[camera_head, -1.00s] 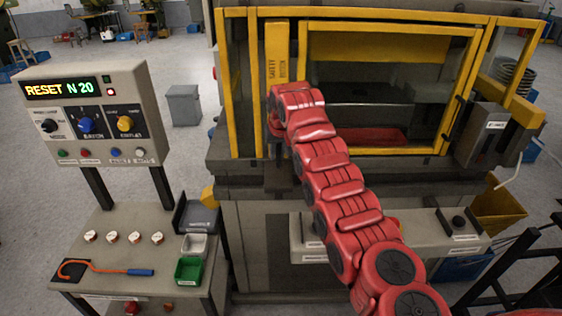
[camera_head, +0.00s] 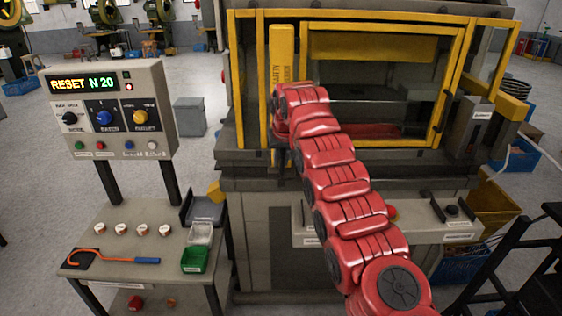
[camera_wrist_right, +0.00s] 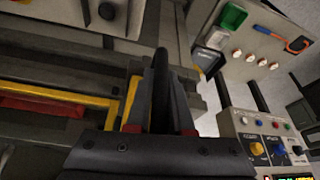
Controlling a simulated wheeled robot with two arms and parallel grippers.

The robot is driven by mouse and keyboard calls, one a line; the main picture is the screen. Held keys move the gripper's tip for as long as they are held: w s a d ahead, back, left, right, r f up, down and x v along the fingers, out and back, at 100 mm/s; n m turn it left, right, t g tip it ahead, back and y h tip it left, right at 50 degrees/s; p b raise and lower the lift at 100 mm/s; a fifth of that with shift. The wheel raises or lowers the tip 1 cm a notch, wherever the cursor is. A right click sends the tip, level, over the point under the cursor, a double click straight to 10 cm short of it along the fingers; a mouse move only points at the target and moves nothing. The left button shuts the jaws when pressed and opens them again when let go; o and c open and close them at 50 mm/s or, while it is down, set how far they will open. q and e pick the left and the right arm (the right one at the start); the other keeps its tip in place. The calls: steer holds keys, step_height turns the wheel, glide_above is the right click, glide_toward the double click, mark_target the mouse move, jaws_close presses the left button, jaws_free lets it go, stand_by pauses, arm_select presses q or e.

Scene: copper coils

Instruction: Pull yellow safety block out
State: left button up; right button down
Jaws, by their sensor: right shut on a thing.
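The yellow safety block (camera_head: 283,50) stands upright at the front left of the press, beside the yellow door frame. Lettering runs down its face, and its lower part is hidden behind my right arm. My right arm reaches up to the block in the head view, with its fingers hidden behind the red wrist. In the right wrist view the dark fingers of my right gripper (camera_wrist_right: 160,75) are close together, with a strip of yellow (camera_wrist_right: 131,97) beside them. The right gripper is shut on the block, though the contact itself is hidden. My left gripper is not in view.
The press door window (camera_head: 385,75) has a yellow frame just right of the block. A control console (camera_head: 110,110) reading RESET N 20 stands at left, above a small table (camera_head: 125,222) with copper coils, a hook tool and a green bin (camera_head: 195,259). A yellow bin (camera_head: 492,212) is at right.

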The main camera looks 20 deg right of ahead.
steer(key=c, duration=1)
jaws_free()
steer(key=shift+s+a, duration=0.1)
steer(key=shift+s, duration=0.05)
steer(key=shift+o, duration=0.9)
steer(key=shift+s+r, duration=0.1)
steer(key=shift+s, duration=0.05)
